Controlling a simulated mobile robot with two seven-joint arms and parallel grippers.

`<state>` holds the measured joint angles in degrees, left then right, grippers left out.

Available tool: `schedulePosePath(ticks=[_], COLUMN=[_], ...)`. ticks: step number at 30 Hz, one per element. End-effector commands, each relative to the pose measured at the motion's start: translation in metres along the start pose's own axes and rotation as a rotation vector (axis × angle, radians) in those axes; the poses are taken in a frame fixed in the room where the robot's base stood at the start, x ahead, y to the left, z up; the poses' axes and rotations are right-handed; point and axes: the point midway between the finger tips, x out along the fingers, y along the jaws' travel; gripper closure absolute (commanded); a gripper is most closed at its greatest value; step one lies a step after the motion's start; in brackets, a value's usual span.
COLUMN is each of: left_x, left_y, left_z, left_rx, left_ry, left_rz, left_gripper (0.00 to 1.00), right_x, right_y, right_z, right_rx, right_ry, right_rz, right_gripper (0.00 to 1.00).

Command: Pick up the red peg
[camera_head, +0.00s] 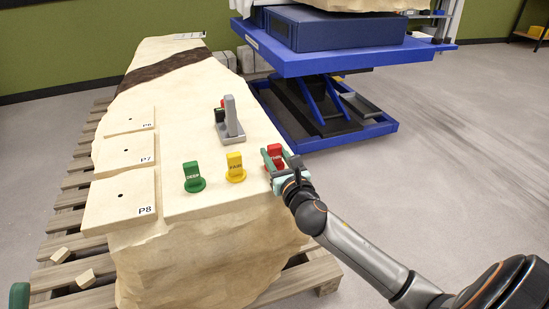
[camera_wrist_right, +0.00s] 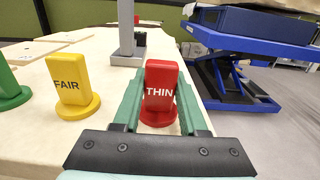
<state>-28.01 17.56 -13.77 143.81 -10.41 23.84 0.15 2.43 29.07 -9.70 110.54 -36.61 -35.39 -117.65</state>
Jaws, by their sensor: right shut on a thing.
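The red peg (camera_head: 275,152) stands upright on its round base near the right edge of the pale stone block (camera_head: 190,130). It also shows in the right wrist view (camera_wrist_right: 160,82), with THIN written on its face. My right gripper (camera_head: 274,160) has its green fingers on both sides of the red peg and is shut on it. The peg's base appears to be on or close to the stone's top; I cannot tell whether it touches. My left gripper is not clearly seen; only a small green piece (camera_head: 19,295) shows at the lower left corner.
A yellow FAIR peg (camera_head: 235,165) and a green peg (camera_head: 192,176) stand to the left of the red one. A grey stand (camera_head: 231,122) rises behind. Flat tiles P6, P7 and P8 (camera_head: 120,200) lie at left. A blue lift table (camera_head: 330,62) stands beyond.

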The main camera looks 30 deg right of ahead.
Motion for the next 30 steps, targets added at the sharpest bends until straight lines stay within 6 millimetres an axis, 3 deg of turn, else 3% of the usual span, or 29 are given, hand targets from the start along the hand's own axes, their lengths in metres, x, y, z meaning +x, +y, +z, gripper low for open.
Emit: schedulePosePath(ticks=[8,13,17,23,24,25,30], left_x=[0.003,0.011,0.022,0.043,0.040,0.032,0.011], left_y=[-0.001,-0.005,-0.011,-0.025,-0.028,-0.026,-0.022], left_z=[-0.002,-0.011,-0.022,-0.041,-0.020,-0.001,0.053], left_rx=[0.003,0.016,0.039,0.085,0.065,0.049,-0.023], left_ry=[0.000,0.003,0.010,-0.005,-0.098,-0.158,-0.389], left_rz=[0.001,0.004,0.003,-0.009,-0.027,-0.032,-0.052], left_gripper=[0.50,0.50,0.50,0.50,0.50,0.50,0.50], right_x=[0.000,0.000,-0.001,-0.043,-0.052,-0.058,-0.090], right_y=[0.000,0.000,0.000,-0.010,-0.013,-0.014,-0.023], right_z=[0.005,0.020,0.041,0.092,0.103,0.099,0.111], right_rx=[0.000,-0.001,-0.003,-0.006,-0.005,-0.004,-0.004], right_ry=[-0.001,-0.001,-0.002,0.000,-0.001,0.004,0.004], right_rz=[0.000,0.000,0.001,0.004,0.005,0.003,0.002], right_gripper=[1.00,1.00,1.00,1.00,1.00,1.00,1.00])
